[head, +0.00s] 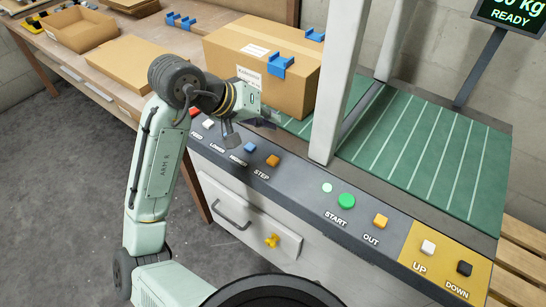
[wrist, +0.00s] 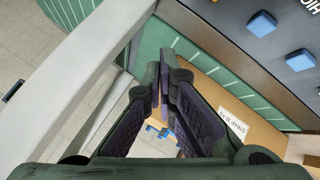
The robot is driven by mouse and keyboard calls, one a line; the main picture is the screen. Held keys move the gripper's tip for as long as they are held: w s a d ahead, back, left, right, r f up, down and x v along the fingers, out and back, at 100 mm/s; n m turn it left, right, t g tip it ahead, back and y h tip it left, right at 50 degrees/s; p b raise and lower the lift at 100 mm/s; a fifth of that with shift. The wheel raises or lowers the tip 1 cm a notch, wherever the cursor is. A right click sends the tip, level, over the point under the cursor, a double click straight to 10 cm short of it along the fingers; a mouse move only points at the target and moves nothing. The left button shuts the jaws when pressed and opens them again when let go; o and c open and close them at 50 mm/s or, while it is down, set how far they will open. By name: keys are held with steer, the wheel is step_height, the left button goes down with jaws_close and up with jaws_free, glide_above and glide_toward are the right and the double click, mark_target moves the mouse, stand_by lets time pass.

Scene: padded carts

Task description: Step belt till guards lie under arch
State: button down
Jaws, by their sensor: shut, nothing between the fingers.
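A cardboard box (head: 262,72) sits on the green belt (head: 420,140), left of the grey arch (head: 341,85). Two blue guards sit on its top edges, one at the near edge (head: 281,65) and one at the far edge (head: 314,36). The box is beside the arch, not under it. The orange STEP button (head: 272,160) is on the dark front panel. My gripper (head: 258,118) is over the panel, close to the box's front and up-left of that button. In the wrist view its fingers (wrist: 163,75) are shut and empty, with the box (wrist: 250,122) behind them.
The panel also has a blue button (head: 250,148), a green START button (head: 346,201), an OUT button (head: 380,221), and UP (head: 428,247) and DOWN (head: 464,268) buttons. A display (head: 512,15) reads READY. A wooden table (head: 130,25) with trays stands left.

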mark_target(271, 157)
steer(key=shift+f+b, duration=3.75)
steer(key=shift+f, duration=0.6)
steer(key=shift+f, duration=0.1)
steer(key=shift+f, duration=0.35)
steer(key=shift+f+b, duration=0.5)
steer(key=shift+b, duration=0.1)
steer(key=shift+r, duration=0.1)
steer(key=shift+r+p, duration=0.85)
steer(key=shift+p, duration=0.05)
step_height(271, 157, up, 5)
steer(key=p, duration=0.4)
steer(key=shift+p, duration=0.4)
